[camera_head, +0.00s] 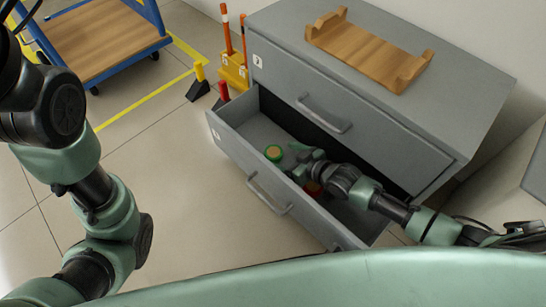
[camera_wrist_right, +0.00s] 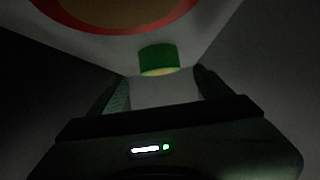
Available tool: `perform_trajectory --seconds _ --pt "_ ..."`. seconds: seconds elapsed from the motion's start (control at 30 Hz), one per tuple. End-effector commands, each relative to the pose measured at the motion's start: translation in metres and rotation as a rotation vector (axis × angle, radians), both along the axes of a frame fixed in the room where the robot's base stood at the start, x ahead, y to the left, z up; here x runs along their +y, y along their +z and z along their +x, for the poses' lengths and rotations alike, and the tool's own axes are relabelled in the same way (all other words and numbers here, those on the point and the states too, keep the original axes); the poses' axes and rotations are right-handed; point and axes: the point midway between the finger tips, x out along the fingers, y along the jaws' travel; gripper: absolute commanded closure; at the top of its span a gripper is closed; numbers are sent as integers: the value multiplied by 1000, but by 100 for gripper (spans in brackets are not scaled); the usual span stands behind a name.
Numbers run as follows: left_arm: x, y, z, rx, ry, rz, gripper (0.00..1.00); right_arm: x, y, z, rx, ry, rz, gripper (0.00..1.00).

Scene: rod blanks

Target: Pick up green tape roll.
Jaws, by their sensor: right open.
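The green tape roll (camera_head: 273,152) lies in the open lower drawer, towards its left part. It has a tan centre in the head view. In the right wrist view the green roll (camera_wrist_right: 159,62) is ahead of the fingertips, roughly centred between them. My right gripper (camera_head: 296,151) reaches down into the drawer, just right of the roll. In the wrist view its fingers (camera_wrist_right: 163,88) are apart with nothing between them. My left arm is at the left of the head view; its gripper is out of the picture.
A red roll (camera_head: 312,188) lies in the drawer beside my right wrist; a red-rimmed tan disc (camera_wrist_right: 120,8) fills the wrist view's top. The drawer's front wall (camera_head: 262,190) and the grey cabinet (camera_head: 370,115) border the space. A wooden tray (camera_head: 365,55) sits on top.

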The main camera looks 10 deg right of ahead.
Motion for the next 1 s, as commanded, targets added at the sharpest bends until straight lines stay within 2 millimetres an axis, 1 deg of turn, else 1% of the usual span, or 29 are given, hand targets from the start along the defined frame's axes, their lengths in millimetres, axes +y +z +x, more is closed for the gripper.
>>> perform_trajectory --seconds 0.03,0.1,0.13,0.23,0.53,0.57,0.6,0.67,0.7,0.77,0.8,1.0 --pt "0 -7 -9 -27 0 0 67 4 -10 5 -3 0 3 21" --pt "-1 -6 -19 -52 1 1 67 8 -13 10 -3 1 3 21" --pt "-1 -12 -16 -42 2 2 67 11 -15 14 -4 0 3 21" --pt "-1 -19 -15 -39 2 2 67 16 -18 22 -3 0 2 21" --pt "-1 -18 -15 -39 2 2 67 17 -17 24 -2 0 1 21" --pt "-1 -18 -14 -39 2 2 67 17 -17 24 -2 0 1 29" --pt "-1 -18 -15 -39 2 2 67 17 -17 24 -2 0 1 40" --pt "-1 -18 -15 -39 2 3 67 17 -17 24 -2 0 1 57" --pt "-1 -18 -15 -39 2 3 67 17 -17 24 -2 0 1 68" --pt "-1 -18 -15 -40 2 2 67 17 -17 24 -2 0 1 84" --pt "-1 -18 -15 -40 2 2 67 17 -16 24 -3 0 2 86" --pt "-1 -18 -15 -40 1 3 67 17 -16 24 -3 0 2 86"
